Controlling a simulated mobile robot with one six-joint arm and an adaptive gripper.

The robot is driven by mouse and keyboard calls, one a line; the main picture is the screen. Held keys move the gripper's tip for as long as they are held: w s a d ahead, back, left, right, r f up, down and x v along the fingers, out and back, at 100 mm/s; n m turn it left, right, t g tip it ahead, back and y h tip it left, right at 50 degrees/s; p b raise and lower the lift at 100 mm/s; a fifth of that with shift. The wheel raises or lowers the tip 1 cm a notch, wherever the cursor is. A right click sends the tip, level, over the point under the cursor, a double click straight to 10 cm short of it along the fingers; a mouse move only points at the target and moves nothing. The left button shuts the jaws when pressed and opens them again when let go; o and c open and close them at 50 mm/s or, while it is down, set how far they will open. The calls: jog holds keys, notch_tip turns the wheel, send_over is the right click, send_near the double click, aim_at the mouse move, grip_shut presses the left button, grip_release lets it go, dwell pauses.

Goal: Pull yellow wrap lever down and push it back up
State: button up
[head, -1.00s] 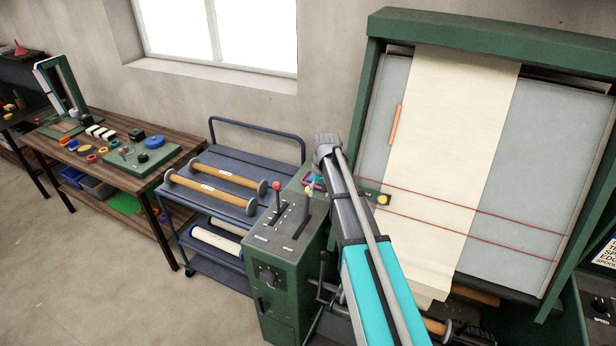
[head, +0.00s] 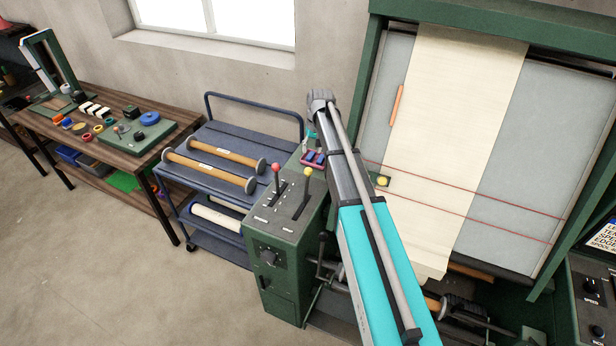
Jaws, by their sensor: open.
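The yellow-knobbed lever (head: 308,172) stands on the sloped top of the green control console (head: 268,236) in the head view. Its dark shaft rises from a slot and leans slightly right at the top. I cannot tell which end of its travel it is at. A red-knobbed lever (head: 276,168) stands just left of it. My arm reaches up from the bottom, passing right of the yellow lever, with a visible gap in the picture.
A large green frame (head: 375,70) with a cream sheet (head: 450,110) stands behind and right of my arm. A blue cart (head: 222,140) holding rollers is left of the console. A wooden workbench (head: 150,165) stands farther left. Floor is clear in front of both.

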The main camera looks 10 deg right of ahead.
aim_at(307, 176)
jog(key=shift+a+f+b, duration=0.25)
jog(key=shift+f+b, duration=1.95)
jog(key=shift+f, duration=0.05)
jog(key=shift+a+f+b, duration=0.25)
jog(key=shift+f+b, duration=1.95)
jog(key=shift+a+f+b, duration=0.25)
jog(key=shift+f+b, duration=1.95)
jog(key=shift+f, duration=0.05)
grip_shut()
jog(key=shift+a, duration=0.15)
